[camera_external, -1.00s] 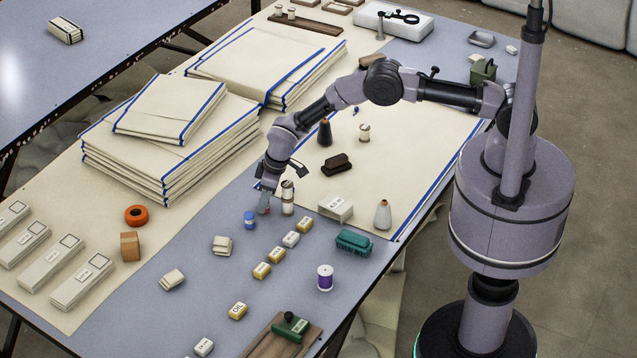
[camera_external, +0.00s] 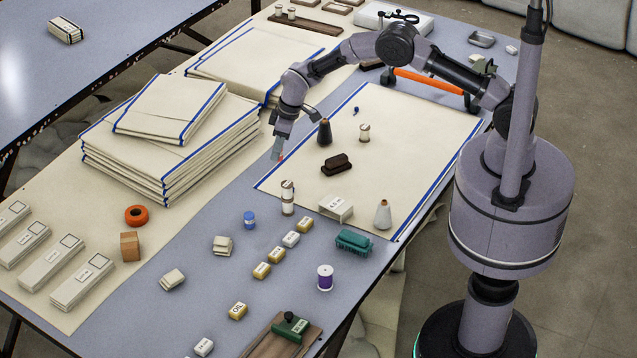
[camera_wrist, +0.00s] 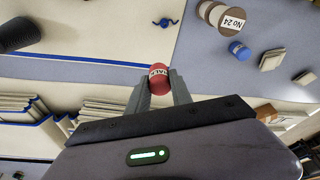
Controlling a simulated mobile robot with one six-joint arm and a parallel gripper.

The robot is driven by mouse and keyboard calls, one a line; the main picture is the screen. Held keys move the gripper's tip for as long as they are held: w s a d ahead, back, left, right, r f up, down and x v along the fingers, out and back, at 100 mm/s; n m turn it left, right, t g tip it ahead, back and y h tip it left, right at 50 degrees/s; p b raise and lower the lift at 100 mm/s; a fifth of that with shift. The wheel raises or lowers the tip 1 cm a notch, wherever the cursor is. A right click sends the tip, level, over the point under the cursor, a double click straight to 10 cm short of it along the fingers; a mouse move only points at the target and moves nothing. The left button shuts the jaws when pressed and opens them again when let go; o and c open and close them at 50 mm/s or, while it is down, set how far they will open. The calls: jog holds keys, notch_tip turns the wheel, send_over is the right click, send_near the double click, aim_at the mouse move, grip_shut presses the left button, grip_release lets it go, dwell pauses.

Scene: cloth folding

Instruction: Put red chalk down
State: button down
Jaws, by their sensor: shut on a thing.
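My gripper (camera_external: 278,154) is shut on the red chalk, a small red cylinder with a white label. The red chalk (camera_wrist: 159,79) shows clearly between the two fingertips in the wrist view. In the external view only a bit of red shows at the fingertips. My gripper hangs beside the left edge of the blue-bordered cream cloth (camera_external: 400,120), to the right of the stack of folded cloths (camera_external: 180,150). I cannot tell exactly how high it is above the table.
A dark cone (camera_external: 324,133), a brown brush (camera_external: 337,164) and a spool (camera_external: 364,133) stand on the cloth. Clear cloth lies at the right.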

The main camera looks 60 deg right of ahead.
jog(key=b, duration=0.4)
send_over(306, 158)
jog(key=f+b, duration=0.1)
jog(key=f, duration=0.2)
jog(key=f+b, duration=0.1)
jog(key=f, duration=0.2)
jog(key=s+f+b, duration=0.1)
jog(key=f, duration=0.2)
jog(key=shift+d+f, duration=0.2)
jog(key=shift+f, duration=0.1)
jog(key=shift+f+b, duration=0.25)
jog(key=shift+b, duration=0.15)
jog(key=c, duration=1.1)
grip_release()
jog(key=shift+r, duration=0.1)
jog(key=shift+c, duration=0.2)
